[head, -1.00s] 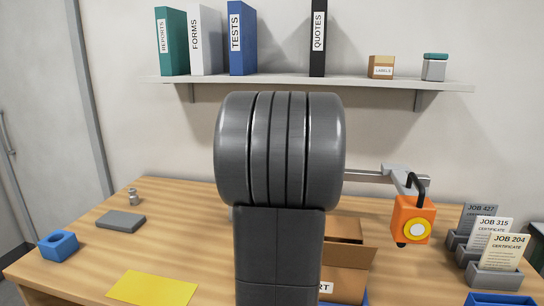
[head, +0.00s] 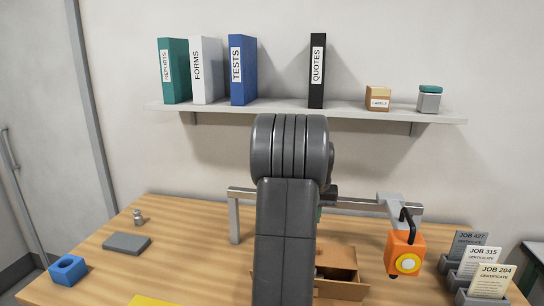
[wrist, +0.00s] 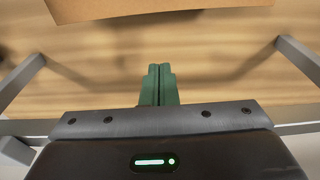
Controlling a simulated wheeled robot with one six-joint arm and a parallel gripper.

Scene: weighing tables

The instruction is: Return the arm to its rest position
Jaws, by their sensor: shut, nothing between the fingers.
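My gripper shows in the wrist view (wrist: 158,82), with its two green fingers shut against each other and nothing between them. It is over the wooden table (wrist: 100,90), and a brown cardboard edge (wrist: 150,8) shows beyond the fingertips. In the head view my dark grey arm rises in the middle and hides most of the gripper. A bit of green shows just right of the arm.
A grey metal frame (head: 234,215) stands behind my arm, with an orange device (head: 406,252) hanging at its right. An open cardboard box (head: 340,258) is beside my arm. Certificate holders (head: 482,275) stand at right. A blue block (head: 68,270), grey pad (head: 127,243) and small metal weight (head: 138,217) are at left.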

